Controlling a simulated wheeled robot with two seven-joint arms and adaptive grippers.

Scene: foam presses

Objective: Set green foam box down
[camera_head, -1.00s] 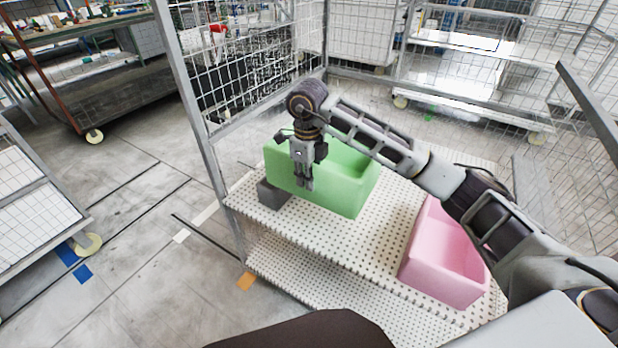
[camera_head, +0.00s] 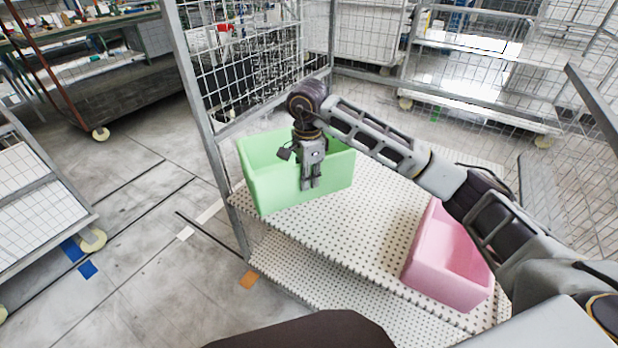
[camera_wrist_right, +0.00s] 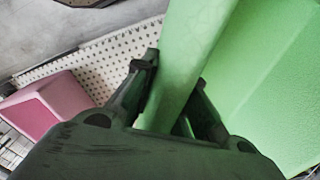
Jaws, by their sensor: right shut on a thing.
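The green foam box (camera_head: 270,188) is at the far left end of the upper white perforated shelf (camera_head: 345,225) in the head view. It looks upright, with its open side up; whether its base touches the shelf I cannot tell. My right gripper (camera_head: 311,186) is shut on the near wall of the green box. In the right wrist view, the fingers (camera_wrist_right: 172,100) straddle the wall of the green box (camera_wrist_right: 262,75). My left gripper is not in view.
A pink foam box (camera_head: 445,262) stands on the shelf's right part, and it also shows in the wrist view (camera_wrist_right: 45,105). The shelf between the boxes is bare. A grey metal post (camera_head: 205,130) and wire mesh border the left end. A lower perforated shelf (camera_head: 300,275) is beneath.

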